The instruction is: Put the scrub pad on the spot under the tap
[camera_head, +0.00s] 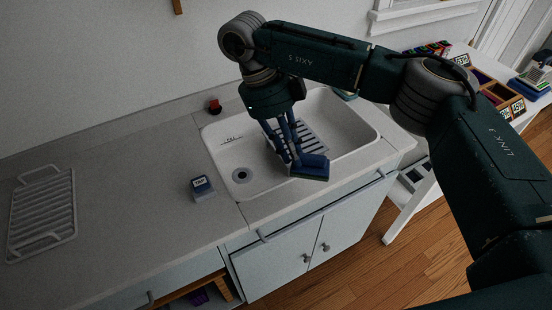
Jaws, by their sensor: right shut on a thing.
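My right gripper (297,163) reaches down from above over the front part of the white sink (218,154). It is shut on the scrub pad (314,169), a blue block with a greenish lower side, held near the sink's front rim. Whether the pad touches the rim cannot be told. The sink has a dark round drain (240,176) at its left and a slatted rack (314,134) behind the gripper. A small blue-topped block with a white label (203,188) stands on the counter left of the sink. No tap spout is clearly visible. My left gripper is not in view.
A red knob-like thing (214,106) stands behind the sink. A white drying rack (43,213) lies on the counter (125,190) at the left, with free counter between. A white table (465,55) with trays and labelled boxes stands at the right.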

